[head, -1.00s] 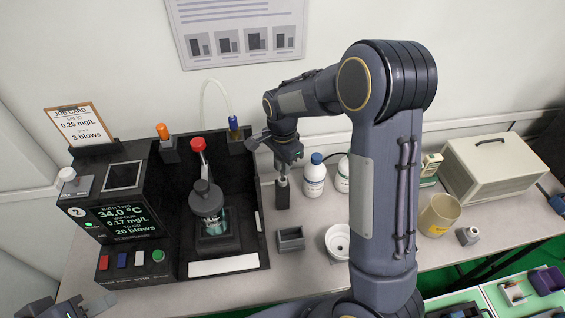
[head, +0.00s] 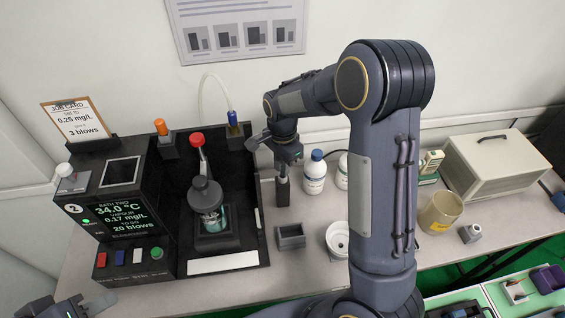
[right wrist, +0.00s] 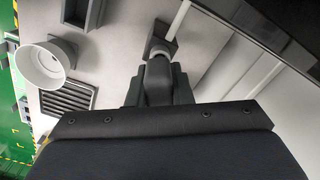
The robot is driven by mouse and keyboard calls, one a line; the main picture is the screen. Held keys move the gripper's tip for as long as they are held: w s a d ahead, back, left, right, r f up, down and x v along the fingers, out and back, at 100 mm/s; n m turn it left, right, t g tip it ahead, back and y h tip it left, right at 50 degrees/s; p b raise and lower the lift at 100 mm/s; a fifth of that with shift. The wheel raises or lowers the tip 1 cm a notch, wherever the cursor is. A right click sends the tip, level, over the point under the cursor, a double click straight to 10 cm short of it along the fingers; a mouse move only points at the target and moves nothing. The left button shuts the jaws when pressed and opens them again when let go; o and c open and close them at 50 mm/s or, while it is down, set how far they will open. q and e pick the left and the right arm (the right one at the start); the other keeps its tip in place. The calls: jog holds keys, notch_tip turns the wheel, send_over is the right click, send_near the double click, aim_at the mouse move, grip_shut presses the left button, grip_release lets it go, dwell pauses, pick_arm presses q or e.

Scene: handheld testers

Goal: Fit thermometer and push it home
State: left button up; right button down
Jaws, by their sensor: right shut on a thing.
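My right gripper (head: 284,166) is shut on the top of a pale grey-collared piece (head: 283,173) at a narrow dark holder (head: 283,193) on the bench. I take this piece to be the thermometer; its lower part is hidden. The tester's glass jar (head: 211,218) stands in the black bay, with a dark lid (head: 205,190) and a red-topped stem (head: 197,141). My left gripper (head: 85,306) is low at the left, partly cut off.
The black tester (head: 118,192) has an orange-topped piece (head: 161,128) and a blue-topped piece (head: 232,118) at its back. White bottles (head: 315,175) stand right of the holder. A small grey tray (head: 291,236) and white cup (head: 339,238) are in front.

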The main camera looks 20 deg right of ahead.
jog(key=shift+f+b, duration=0.65)
jog(key=shift+f, duration=0.35)
jog(key=c, duration=1.2)
grip_release()
jog(key=shift+r, duration=0.1)
notch_tip(320, 180, up, 7)
jog(key=shift+f, duration=0.15)
jog(key=shift+r, duration=0.5)
